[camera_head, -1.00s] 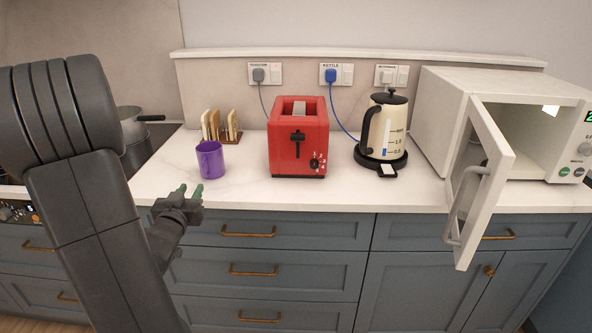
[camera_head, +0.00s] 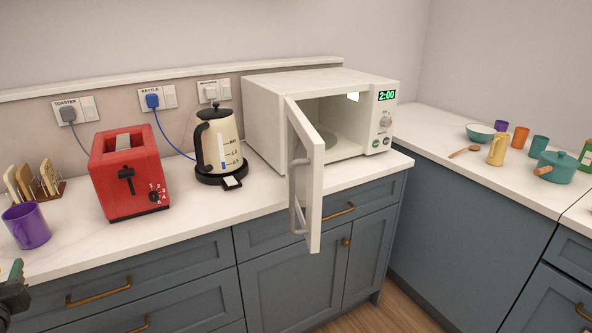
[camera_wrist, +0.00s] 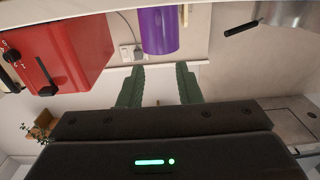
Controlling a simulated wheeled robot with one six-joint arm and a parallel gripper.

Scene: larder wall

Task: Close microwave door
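The white microwave (camera_head: 265,120) stands on the counter with its door (camera_head: 309,170) wide open, swung out past the counter's front edge. The door's grey handle (camera_head: 296,195) faces left in the head view. The lit cavity looks empty apart from a round plate, and the display (camera_head: 387,95) reads 2:00. My gripper shows in the wrist view (camera_wrist: 158,85) with its two green fingers apart and nothing between them. In the head view only a part of it shows at the lower left edge, far from the microwave door.
A purple mug (camera_head: 27,226), a red toaster (camera_head: 130,180) and a cream kettle (camera_head: 220,145) stand left of the microwave. Blue-grey drawers and cupboards lie below.

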